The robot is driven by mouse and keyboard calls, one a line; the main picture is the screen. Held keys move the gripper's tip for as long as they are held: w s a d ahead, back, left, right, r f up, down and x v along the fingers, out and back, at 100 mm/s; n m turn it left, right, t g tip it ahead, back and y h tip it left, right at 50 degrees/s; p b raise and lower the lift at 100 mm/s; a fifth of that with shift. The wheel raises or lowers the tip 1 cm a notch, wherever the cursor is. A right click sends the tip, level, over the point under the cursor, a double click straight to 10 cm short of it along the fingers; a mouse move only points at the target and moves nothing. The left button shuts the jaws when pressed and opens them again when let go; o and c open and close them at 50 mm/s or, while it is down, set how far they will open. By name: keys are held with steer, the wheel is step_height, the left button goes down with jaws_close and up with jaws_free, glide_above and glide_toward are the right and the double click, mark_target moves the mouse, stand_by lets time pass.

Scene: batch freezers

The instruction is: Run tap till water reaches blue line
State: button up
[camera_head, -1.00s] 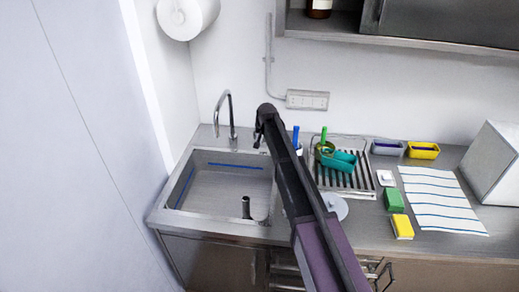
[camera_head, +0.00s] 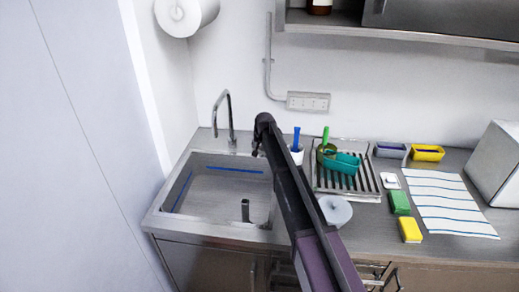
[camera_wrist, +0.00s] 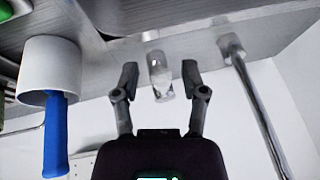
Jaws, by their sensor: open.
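The tap (camera_head: 229,112) is a curved metal spout at the back left of the steel sink (camera_head: 160,221); its pipe (camera_wrist: 255,100) shows right of my gripper in the wrist view. A blue line (camera_head: 235,169) runs along the sink's inner walls. I see no clear water surface or stream; the basin floor shows. A dark upright pipe (camera_head: 245,211) stands in the basin. My gripper (camera_wrist: 160,72) is open, and a small shiny knob-like piece (camera_wrist: 160,85) shows between its fingers, contact unclear. In the head view my arm hides most of the gripper.
A white cup (camera_wrist: 50,66) with a blue-handled brush (camera_wrist: 56,140) stands close left of my gripper in the wrist view. A drying rack (camera_head: 362,192) holds a teal scoop (camera_head: 343,164). Green (camera_head: 400,203) and yellow (camera_head: 410,229) sponges and a striped cloth (camera_head: 450,206) lie to the right.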

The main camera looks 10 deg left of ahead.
jaws_close()
steer(key=shift+s+a, duration=0.1)
steer(key=shift+a, duration=0.05)
stand_by(0.4)
